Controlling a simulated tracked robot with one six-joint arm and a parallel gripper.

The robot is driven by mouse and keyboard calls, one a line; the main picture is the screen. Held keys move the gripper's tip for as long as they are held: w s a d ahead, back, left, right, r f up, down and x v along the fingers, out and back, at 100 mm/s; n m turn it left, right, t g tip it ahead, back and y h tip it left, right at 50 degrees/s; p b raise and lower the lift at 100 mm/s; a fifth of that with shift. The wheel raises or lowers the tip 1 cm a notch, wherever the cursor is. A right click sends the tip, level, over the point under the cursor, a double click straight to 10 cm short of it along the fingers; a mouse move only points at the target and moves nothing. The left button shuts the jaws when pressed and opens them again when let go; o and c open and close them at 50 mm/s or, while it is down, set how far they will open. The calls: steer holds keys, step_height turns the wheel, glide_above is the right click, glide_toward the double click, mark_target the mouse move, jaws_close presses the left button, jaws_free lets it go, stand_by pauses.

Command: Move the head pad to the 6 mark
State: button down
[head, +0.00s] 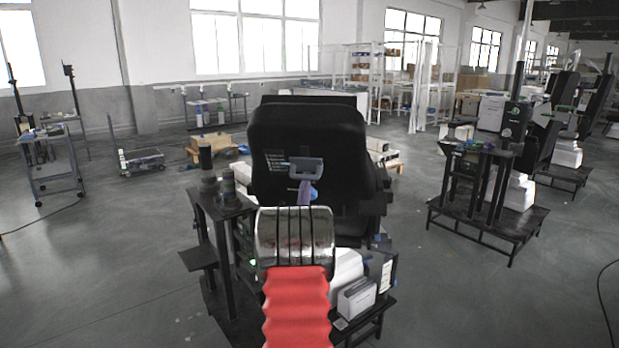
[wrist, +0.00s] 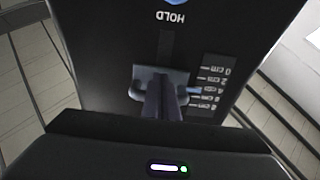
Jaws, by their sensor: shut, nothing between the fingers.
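A tall black backrest (head: 305,135) stands ahead of me, and a dark pad edge (head: 315,99) shows above its top. A grey-blue slide handle (head: 307,167) sits on its back face. In the wrist view the handle (wrist: 140,81) lies across a vertical slot (wrist: 165,48), beside a white scale (wrist: 212,82) printed upside down. A small blue pointer (wrist: 194,90) reaches the scale near its middle; the digits are too small to read surely. My gripper (wrist: 166,88) is shut and empty, its fingers overlapping the handle's middle; I cannot tell whether they touch. It also shows in the head view (head: 305,191).
The wrist view shows the word HOLD (wrist: 170,17) upside down and part of a blue knob (wrist: 177,2). White boxes (head: 356,299) stand low at the backrest's right, and a dark stand (head: 225,205) at its left. Open floor (head: 95,245) lies to the left.

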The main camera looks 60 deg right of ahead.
steer(key=shift+s+a+r, duration=0.1)
steer(key=shift+a+r, duration=0.3)
steer(key=shift+r, duration=0.2)
stand_by(0.6)
steer(key=shift+f, duration=0.15)
stand_by(0.3)
steer(key=shift+d+f, duration=0.45)
steer(key=shift+f, duration=0.1)
stand_by(0.4)
steer(key=v, duration=0.9)
stand_by(0.8)
stand_by(0.5)
steer(key=shift+w, duration=0.2)
stand_by(0.3)
